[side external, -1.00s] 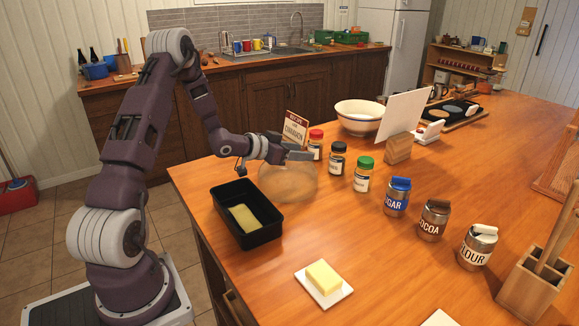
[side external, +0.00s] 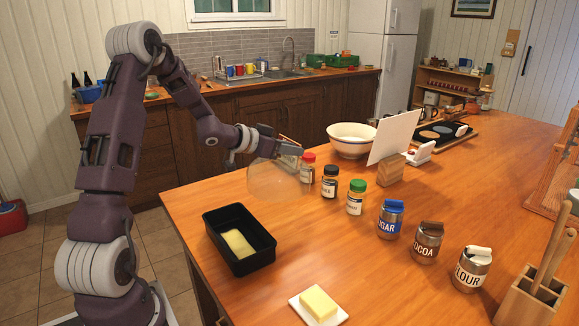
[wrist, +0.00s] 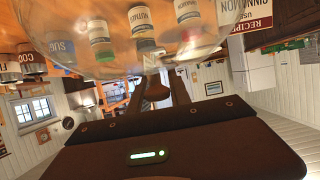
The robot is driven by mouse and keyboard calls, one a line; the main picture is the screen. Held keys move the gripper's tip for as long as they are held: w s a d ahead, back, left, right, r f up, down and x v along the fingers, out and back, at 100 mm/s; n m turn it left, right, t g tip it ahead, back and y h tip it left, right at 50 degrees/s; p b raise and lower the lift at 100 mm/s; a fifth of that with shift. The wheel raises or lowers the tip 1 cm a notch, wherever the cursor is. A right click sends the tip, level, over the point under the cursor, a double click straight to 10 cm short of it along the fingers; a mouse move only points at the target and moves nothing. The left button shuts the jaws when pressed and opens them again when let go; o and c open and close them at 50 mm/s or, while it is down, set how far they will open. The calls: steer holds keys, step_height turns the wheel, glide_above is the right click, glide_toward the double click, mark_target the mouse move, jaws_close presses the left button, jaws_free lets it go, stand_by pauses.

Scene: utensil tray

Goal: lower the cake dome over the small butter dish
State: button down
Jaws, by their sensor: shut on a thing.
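My gripper (side external: 292,149) is shut on the top of the clear cake dome (side external: 272,183), which hangs above the back left of the wooden table. The dish is not identifiable in the wrist view.
A black tin (side external: 211,226) with a yellow block inside lies between the dome and the dish. Spice jars (side external: 329,182) stand right of the dome, then canisters (side external: 390,219), a white bowl (side external: 350,142) and a utensil holder (side external: 522,298). Table around the dish is mostly clear.

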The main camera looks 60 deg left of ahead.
steer(key=s+d+m+g+h, duration=0.15)
steer(key=d+m+h, duration=0.35)
steer(key=d, duration=0.6)
steer(key=s+d+m+g+h, duration=0.15)
steer(key=d+m+h, duration=0.3)
steer(key=d, duration=0.75)
steer(key=s+d+f+m+g+h, duration=0.2)
steer(key=s+d+m+g+h, duration=0.2)
steer(key=s+d+m+g, duration=0.8)
steer(key=shift+s+d+f+n+t, duration=0.3)
steer(key=shift+f+n, duration=0.3)
steer(key=shift+f, duration=0.25)
steer(key=shift+s+d+f+n+t, duration=0.3)
steer(key=shift+f+n, duration=0.25)
steer(key=shift+f, duration=0.35)
steer(key=shift+s+d+f+n+t, duration=0.2)
steer(key=shift+s+f+n, duration=0.1)
steer(key=shift+f+n, duration=0.45)
steer(key=shift+f, duration=0.65)
steer(key=c, duration=1.1)
jaws_free()
